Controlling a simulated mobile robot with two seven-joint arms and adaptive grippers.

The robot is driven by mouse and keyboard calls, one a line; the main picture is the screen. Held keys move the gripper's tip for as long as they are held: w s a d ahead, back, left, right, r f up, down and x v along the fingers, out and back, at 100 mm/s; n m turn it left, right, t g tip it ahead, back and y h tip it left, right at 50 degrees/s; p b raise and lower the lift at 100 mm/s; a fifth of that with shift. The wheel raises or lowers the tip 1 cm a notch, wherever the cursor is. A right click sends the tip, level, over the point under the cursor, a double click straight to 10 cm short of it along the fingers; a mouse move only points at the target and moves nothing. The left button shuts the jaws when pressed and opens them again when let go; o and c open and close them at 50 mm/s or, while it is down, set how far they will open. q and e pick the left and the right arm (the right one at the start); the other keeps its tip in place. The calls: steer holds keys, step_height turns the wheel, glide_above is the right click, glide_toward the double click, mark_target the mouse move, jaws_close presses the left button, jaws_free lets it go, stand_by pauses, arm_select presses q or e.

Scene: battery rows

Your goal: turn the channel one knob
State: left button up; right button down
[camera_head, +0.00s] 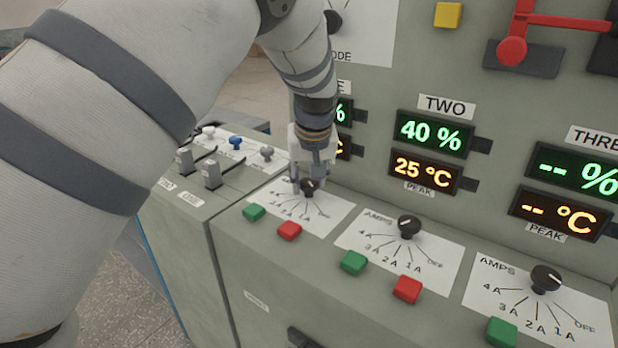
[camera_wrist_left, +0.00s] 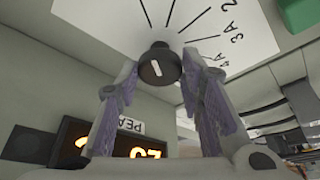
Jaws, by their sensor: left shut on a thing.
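The channel one knob (camera_head: 308,186) is a black dial on the leftmost AMPS plate (camera_head: 328,215) of the sloped panel. My left gripper (camera_head: 311,184) reaches down to it from above. In the left wrist view the knob (camera_wrist_left: 158,64) sits between the two fingertips of the gripper (camera_wrist_left: 158,72), with a white mark on its face, and the fingers are shut on it. The plate's scale lines and the 2A, 3A and 4A labels show beyond the knob. The channel one display is mostly hidden behind my left arm in the head view. My right gripper is not in view.
A green button (camera_head: 254,212) and a red button (camera_head: 289,230) lie just in front of the knob. The channel two knob (camera_head: 409,226) and channel three knob (camera_head: 545,279) stand to the right. Small levers (camera_head: 213,173) are at the left. Displays (camera_head: 434,132) rise behind.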

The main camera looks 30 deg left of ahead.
arm_select(q)
steer(key=shift+f+n, duration=0.1)
steer(key=shift+n, duration=0.2)
steer(key=o, duration=1.1)
steer(key=v, duration=1.2)
steer(key=shift+w+d, duration=0.1)
steer(key=shift+w, duration=0.05)
